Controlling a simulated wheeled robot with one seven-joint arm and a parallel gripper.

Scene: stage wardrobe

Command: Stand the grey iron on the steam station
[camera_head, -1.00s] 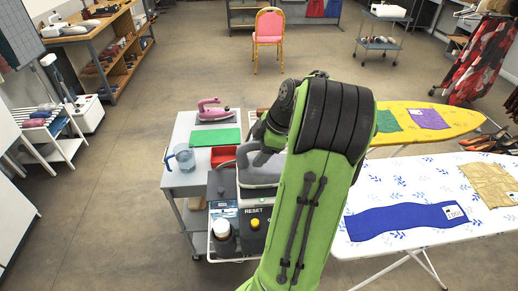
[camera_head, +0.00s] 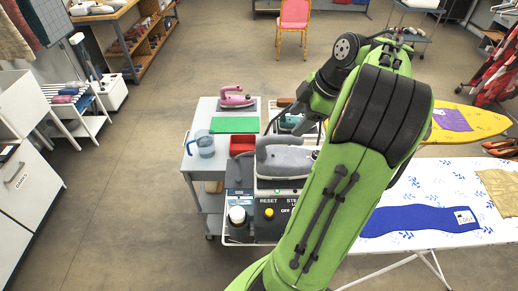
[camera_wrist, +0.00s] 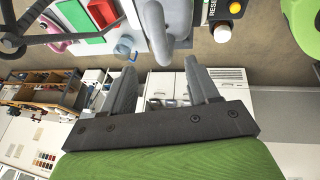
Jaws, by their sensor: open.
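The grey iron (camera_head: 284,160) rests on top of the steam station (camera_head: 285,197), its handle curving up on the left. In the head view my fingers are mostly hidden behind my own arm, behind and right of the iron.
A white-capped bottle (camera_head: 237,216) stands left of the station's buttons. A red tray (camera_head: 242,144), blue jug (camera_head: 205,144), green mat (camera_head: 235,125) and pink iron (camera_head: 235,97) are on the grey cart. A patterned ironing board (camera_head: 420,200) stands at right.

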